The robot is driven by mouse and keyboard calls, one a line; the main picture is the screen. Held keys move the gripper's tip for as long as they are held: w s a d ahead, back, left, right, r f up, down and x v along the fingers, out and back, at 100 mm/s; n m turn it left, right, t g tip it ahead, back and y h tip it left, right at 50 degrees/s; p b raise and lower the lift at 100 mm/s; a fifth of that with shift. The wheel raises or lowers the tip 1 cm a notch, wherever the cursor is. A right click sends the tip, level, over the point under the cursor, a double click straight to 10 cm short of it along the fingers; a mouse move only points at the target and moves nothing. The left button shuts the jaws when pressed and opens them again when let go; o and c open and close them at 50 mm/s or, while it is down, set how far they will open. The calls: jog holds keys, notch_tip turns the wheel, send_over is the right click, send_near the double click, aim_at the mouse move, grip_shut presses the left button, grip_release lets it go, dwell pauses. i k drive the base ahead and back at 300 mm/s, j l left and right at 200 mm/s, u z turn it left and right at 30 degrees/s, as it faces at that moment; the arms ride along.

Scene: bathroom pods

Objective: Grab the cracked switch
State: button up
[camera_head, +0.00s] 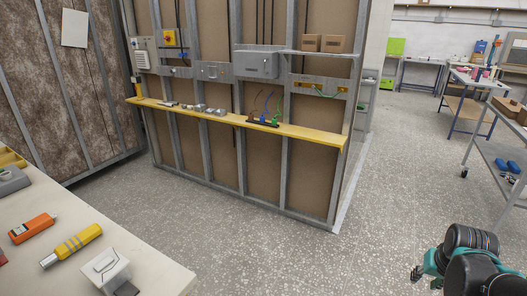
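A white switch (106,266) with dark lines on its face lies near the front edge of the pale table at lower left. The lines may be its crack, but the view is too small to be sure. My gripper (424,277) is at the lower right, dark and small beside my black and teal arm. It is far to the right of the switch and not touching it. Its fingers are too small and partly hidden to tell whether they are open or shut.
An orange meter (31,228) and a yellow tool (71,246) lie left of the switch. A stud wall with a yellow shelf (240,122) stands ahead, bearing small parts. A grey trolley (488,150) stands at right. The speckled floor between table and arm is clear.

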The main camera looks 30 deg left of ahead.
aim_at(100, 271)
jog(key=i+u, duration=0.3)
jog(key=i, duration=0.25)
jog(key=i+u, duration=0.3)
jog(key=i, duration=0.2)
jog(key=i+l+u, duration=0.3)
jog(key=i, duration=0.25)
jog(key=i+u, duration=0.2)
jog(key=u, duration=0.25)
jog(key=i+j+u, duration=0.1)
jog(key=u, duration=0.3)
jog(key=i+l+u, duration=0.1)
jog(key=i+u, duration=0.15)
jog(key=u, duration=0.2)
jog(key=i+l+u, duration=0.15)
jog(key=u, duration=0.3)
